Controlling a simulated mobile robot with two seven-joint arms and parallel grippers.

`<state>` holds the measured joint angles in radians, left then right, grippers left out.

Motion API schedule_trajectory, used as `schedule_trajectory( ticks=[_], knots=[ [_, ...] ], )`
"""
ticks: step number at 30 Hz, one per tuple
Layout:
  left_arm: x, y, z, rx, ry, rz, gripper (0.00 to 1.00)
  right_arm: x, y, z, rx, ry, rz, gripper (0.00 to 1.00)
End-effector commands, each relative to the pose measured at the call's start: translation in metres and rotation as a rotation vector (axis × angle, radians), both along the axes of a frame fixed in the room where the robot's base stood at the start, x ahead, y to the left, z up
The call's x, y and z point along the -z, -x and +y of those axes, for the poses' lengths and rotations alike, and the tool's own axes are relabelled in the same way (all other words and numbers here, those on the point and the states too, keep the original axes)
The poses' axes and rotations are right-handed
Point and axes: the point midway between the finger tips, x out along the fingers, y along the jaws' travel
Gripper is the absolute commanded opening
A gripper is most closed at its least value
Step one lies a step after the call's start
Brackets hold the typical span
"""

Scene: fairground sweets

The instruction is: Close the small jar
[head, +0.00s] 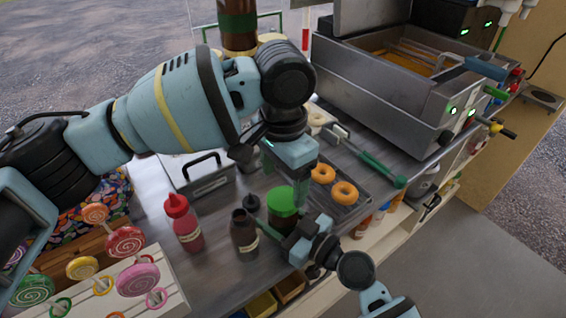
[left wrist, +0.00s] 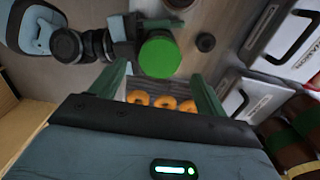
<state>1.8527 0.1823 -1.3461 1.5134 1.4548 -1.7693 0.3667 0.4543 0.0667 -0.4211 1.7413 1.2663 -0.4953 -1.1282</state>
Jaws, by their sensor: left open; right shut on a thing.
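The small jar (head: 281,224) has a dark brown body and stands on the metal counter. A green lid (head: 284,201) sits on top of it; I cannot tell how tightly. The lid also shows from above in the left wrist view (left wrist: 160,54). My right gripper (head: 286,231) is shut on the jar's body from the near right side; it also shows left of the lid in the left wrist view (left wrist: 128,50). My left gripper (head: 287,176) is open and empty above the lid, its fingers (left wrist: 161,72) apart and pointing down. Its fingertips partly blend with the lid.
A brown bottle (head: 243,234) and a red sauce bottle (head: 183,226) stand left of the jar. Doughnuts (head: 344,192) lie on a tray just behind it. A fryer (head: 385,95) stands at the back right, lollipops (head: 125,242) at the front left.

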Motion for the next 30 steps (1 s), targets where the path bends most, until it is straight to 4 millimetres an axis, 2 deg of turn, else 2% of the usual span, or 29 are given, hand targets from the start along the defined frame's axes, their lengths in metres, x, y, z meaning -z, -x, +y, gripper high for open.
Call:
schedule_trajectory(
  ticks=[3,9,21,23,30],
  knots=[
    [0.018,0.000,0.001,0.000,-0.002,0.001,0.75,0.000,0.000,0.000,0.000,0.001,0.001,0.00],
    [0.038,0.000,0.000,0.000,0.000,0.001,0.75,0.000,0.000,0.000,0.000,0.001,0.001,0.00],
    [0.045,0.000,0.000,0.001,0.000,0.000,0.75,0.000,0.000,0.000,0.000,0.001,0.001,0.00],
    [0.045,0.000,0.000,0.001,0.000,0.000,0.70,0.000,0.000,0.000,0.000,0.001,0.001,0.00],
    [0.044,0.000,0.000,0.001,0.000,0.000,0.38,0.000,0.000,0.000,0.000,0.001,0.001,0.00]
  ],
)
